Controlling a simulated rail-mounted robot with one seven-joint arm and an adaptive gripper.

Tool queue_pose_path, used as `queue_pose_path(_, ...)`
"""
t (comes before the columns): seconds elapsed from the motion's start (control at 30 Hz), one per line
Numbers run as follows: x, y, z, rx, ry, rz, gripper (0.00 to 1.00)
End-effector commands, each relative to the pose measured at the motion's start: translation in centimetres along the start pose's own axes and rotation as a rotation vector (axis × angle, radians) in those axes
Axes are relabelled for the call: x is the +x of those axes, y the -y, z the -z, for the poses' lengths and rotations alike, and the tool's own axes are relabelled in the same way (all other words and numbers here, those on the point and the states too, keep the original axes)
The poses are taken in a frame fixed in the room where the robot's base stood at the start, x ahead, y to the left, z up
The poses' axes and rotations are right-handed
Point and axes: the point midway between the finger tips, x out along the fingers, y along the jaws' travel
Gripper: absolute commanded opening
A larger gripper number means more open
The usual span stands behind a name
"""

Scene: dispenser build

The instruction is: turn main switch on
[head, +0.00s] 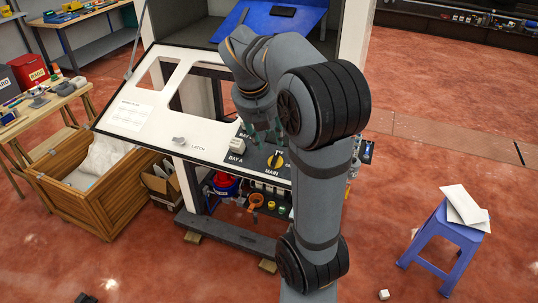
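The main switch (276,160) is a yellow and black rotary knob on a dark section of the white sloped panel, beside the label MAIN. Its exact pointer angle is too small to read with certainty. My gripper (262,133) hangs above the panel, just above and a little left of the switch in the picture. Its greenish fingertips look spread apart, with nothing seen between them. My arm hides part of the panel's right side.
A pale block (237,146) sits on the panel near BAY A, close left of my gripper. A light latch knob (180,141) is further left. Below the panel is a shelf with small parts. A blue stool (447,235) stands at right, and a wooden crate (77,203) at left.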

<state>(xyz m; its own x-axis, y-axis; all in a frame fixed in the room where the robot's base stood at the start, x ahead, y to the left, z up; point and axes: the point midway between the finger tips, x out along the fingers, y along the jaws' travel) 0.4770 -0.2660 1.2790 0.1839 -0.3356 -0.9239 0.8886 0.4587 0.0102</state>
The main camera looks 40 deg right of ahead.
Motion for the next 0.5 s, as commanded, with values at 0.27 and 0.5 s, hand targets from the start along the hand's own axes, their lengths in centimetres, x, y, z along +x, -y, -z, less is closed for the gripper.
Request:
queue_pose_path(0.27,3.6,0.1,0.1,-0.032,-0.004,0.005,0.35)
queue_pose_path(0.5,7.9,0.1,0.2,-0.031,-0.004,0.002,0.35)
